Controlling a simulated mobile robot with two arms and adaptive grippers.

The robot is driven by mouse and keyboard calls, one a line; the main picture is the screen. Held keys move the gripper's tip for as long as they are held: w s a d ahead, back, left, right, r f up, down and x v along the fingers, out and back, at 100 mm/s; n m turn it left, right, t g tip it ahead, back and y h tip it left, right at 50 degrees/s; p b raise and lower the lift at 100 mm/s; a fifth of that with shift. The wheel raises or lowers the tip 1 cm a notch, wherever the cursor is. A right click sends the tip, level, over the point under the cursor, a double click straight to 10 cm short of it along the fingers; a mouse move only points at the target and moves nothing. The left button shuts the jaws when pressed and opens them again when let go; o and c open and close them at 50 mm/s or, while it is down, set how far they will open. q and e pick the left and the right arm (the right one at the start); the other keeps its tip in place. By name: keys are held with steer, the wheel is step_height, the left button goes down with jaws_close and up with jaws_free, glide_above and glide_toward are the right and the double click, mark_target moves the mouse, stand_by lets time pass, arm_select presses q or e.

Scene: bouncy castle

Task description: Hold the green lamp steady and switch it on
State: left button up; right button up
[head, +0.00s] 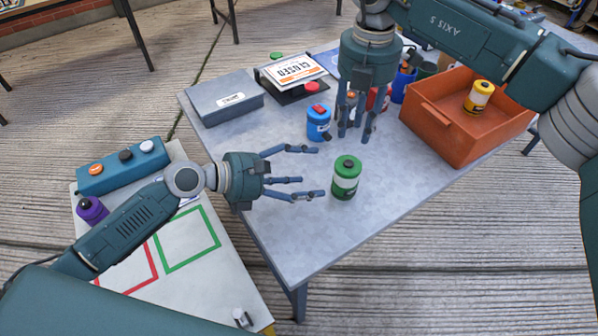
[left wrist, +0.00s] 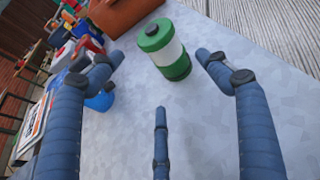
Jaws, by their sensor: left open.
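The green lamp (head: 347,177) is a short green canister with a white band and a dark button on its lid. It stands upright on the grey table. My left gripper (head: 316,172) is open just left of it, fingers pointing toward it. In the left wrist view the lamp (left wrist: 165,50) is beyond the fingertips, between the two outer fingers, with nothing gripped. My right gripper (head: 356,136) hangs fingers down, behind and above the lamp in the picture. Its fingers are apart, with nothing seen held.
A blue lamp (head: 318,123) stands behind my left gripper. An orange crate (head: 455,138) with a yellow lamp (head: 479,97) stands at the right. A grey box (head: 224,97) and a sign (head: 296,69) are at the back. The table's front part is clear.

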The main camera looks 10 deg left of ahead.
mark_target(337, 173)
arm_select(q)
steer(key=x, duration=0.9)
steer(key=shift+w+d+f, duration=0.1)
steer(key=shift+d, duration=0.1)
steer(key=c, duration=1.1)
steer(key=shift+c, duration=0.2)
arm_select(e)
jaws_close()
arm_select(q)
steer(key=shift+a, duration=0.1)
